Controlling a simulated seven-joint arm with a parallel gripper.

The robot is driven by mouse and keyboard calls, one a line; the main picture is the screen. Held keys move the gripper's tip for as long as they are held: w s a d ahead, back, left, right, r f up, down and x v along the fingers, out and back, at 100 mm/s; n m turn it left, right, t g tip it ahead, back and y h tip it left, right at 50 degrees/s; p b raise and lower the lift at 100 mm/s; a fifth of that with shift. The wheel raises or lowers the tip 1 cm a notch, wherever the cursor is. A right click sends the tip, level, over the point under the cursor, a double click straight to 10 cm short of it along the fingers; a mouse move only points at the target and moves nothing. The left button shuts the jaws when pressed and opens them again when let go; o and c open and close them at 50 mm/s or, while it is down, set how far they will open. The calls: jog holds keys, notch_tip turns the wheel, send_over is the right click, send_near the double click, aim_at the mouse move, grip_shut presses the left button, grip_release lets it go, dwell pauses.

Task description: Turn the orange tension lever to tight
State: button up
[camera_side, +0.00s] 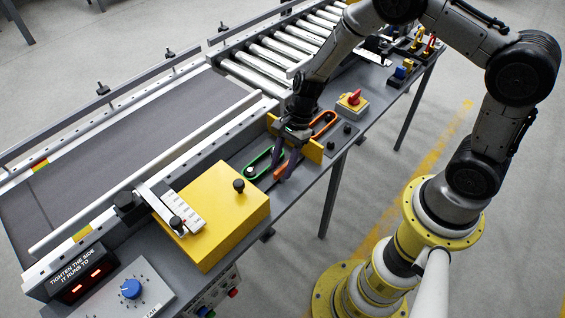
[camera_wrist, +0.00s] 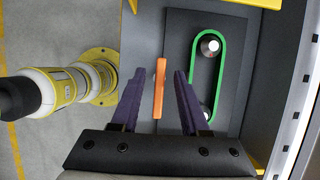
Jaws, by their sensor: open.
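The orange tension lever (camera_wrist: 160,88) shows in the wrist view as a narrow upright bar beside the dark panel with the green loop. It stands between the two purple fingers of my gripper (camera_wrist: 159,74), with gaps on both sides. In the side view a short orange piece of the lever (camera_side: 281,171) shows at the fingertips of my gripper (camera_side: 285,166), partly hidden by the fingers. My gripper is open and reaches down over the lever. A sign (camera_side: 82,273) reading "TIGHTEN THE SIDE IT RUNS TO" has lit red marks.
The green loop (camera_side: 262,163) lies left of the fingers and an orange loop (camera_side: 323,124) lies behind them. A yellow box (camera_side: 228,215), a red rotary switch (camera_side: 353,97) and a blue knob (camera_side: 131,288) stand nearby. The conveyor belt (camera_side: 120,150) is empty.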

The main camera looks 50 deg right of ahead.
grip_shut()
jog(key=shift+n, duration=0.4)
jog(key=n+g, duration=0.1)
jog(key=n, duration=0.2)
jog(key=shift+w+n+g, duration=0.1)
jog(key=shift+n+g, duration=0.2)
jog(key=shift+g, duration=0.1)
jog(key=n+g+h, duration=0.1)
jog(key=n, duration=0.3)
jog(key=shift+n, duration=0.3)
jog(key=n, duration=0.2)
jog(key=n+g+h, duration=0.1)
jog(key=n, duration=0.1)
jog(key=shift+w+a+n+h, duration=0.1)
jog(key=shift+a+n+h, duration=0.05)
jog(key=shift+n+h, duration=0.15)
jog(key=shift+n+g+h, duration=0.3)
jog(key=shift+n+h, duration=0.6)
jog(key=shift+n, duration=1.3)
